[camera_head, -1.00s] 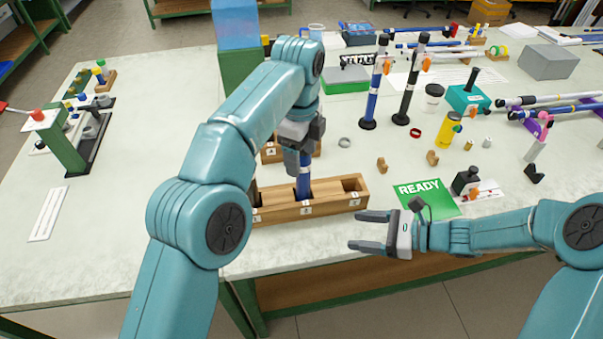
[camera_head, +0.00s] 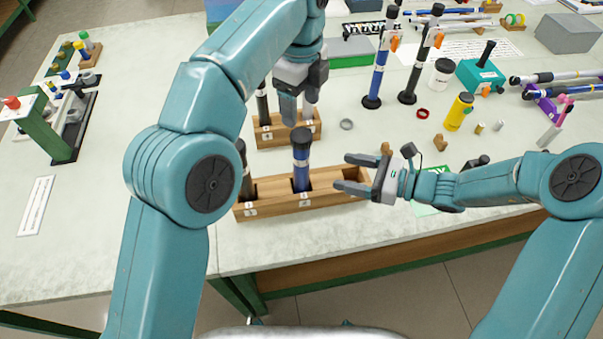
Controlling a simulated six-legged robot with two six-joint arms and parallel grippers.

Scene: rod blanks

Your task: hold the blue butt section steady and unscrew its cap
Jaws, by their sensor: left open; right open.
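The blue butt section (camera_head: 302,175) stands upright in the middle slot of the front wooden rack (camera_head: 326,198). Its black cap (camera_head: 301,136) is on top. My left gripper (camera_head: 298,112) is open, pointing down, and appears above or behind the cap, with nothing between its fingers. My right gripper (camera_head: 345,172) is open and empty, to the right of the blue section, with its fingers pointing left towards it. A visible gap separates it from the section.
A dark rod section (camera_head: 245,175) stands in the rack's left slot. A second wooden rack (camera_head: 270,134) with sections stands behind. Tall blue (camera_head: 380,70) and black (camera_head: 420,65) rods stand at the back. A yellow bottle (camera_head: 459,112) is to the right. The front table edge is clear.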

